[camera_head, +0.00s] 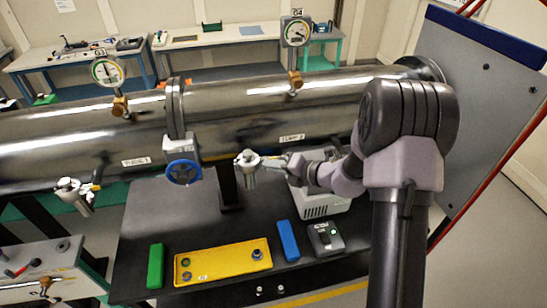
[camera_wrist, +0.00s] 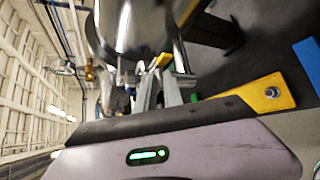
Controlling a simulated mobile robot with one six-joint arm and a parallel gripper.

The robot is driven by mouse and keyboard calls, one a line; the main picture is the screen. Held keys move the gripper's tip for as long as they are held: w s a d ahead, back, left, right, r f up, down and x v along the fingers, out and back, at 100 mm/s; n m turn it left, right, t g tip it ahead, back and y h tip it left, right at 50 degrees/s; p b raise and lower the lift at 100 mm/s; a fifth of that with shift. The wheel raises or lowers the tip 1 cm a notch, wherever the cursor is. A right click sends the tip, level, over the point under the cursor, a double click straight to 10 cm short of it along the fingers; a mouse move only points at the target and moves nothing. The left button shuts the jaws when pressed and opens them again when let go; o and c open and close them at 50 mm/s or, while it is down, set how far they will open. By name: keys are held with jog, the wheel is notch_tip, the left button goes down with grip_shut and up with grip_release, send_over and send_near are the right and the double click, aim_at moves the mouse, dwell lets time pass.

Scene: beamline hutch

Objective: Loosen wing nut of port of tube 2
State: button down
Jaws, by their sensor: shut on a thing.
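Tube 2 (camera_head: 330,92) is the right part of a long steel tube, with a label reading TUBE 2 (camera_head: 291,137). Its port (camera_head: 248,165) is a short metal fitting with a clamp, hanging below the tube's front side. My gripper (camera_head: 272,162) reaches it from the right and is shut at the clamp's right side, where the wing nut sits. The wing nut is too small and too covered by the jaws to make out. In the wrist view, my gripper (camera_wrist: 165,88) points at the port, and the tube (camera_wrist: 130,25) shows above.
A blue handwheel valve (camera_head: 184,172) is left of the port. Tube 1's port (camera_head: 75,192) is farther left. On the black table (camera_head: 150,215) below are a yellow tray (camera_head: 222,255), green and blue blocks, a dark device (camera_head: 325,238) and a light grey machine (camera_head: 325,200).

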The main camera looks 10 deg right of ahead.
jog(key=n+h+b, duration=0.1)
jog(key=h+b, duration=0.1)
jog(key=a+n+h+b, duration=0.1)
jog(key=n+h+b, duration=0.1)
jog(key=h, duration=0.1)
jog(key=n+g+h+b, duration=0.1)
jog(key=h+b, duration=0.1)
jog(key=b, duration=0.1)
jog(key=shift+a+r, duration=0.15)
jog(key=shift+r, duration=0.2)
jog(key=shift+r+n+h, duration=0.1)
jog(key=shift+n+h, duration=0.2)
jog(key=shift+h, duration=0.1)
jog(key=c, duration=1.7)
grip_release()
jog(key=shift+o, duration=0.3)
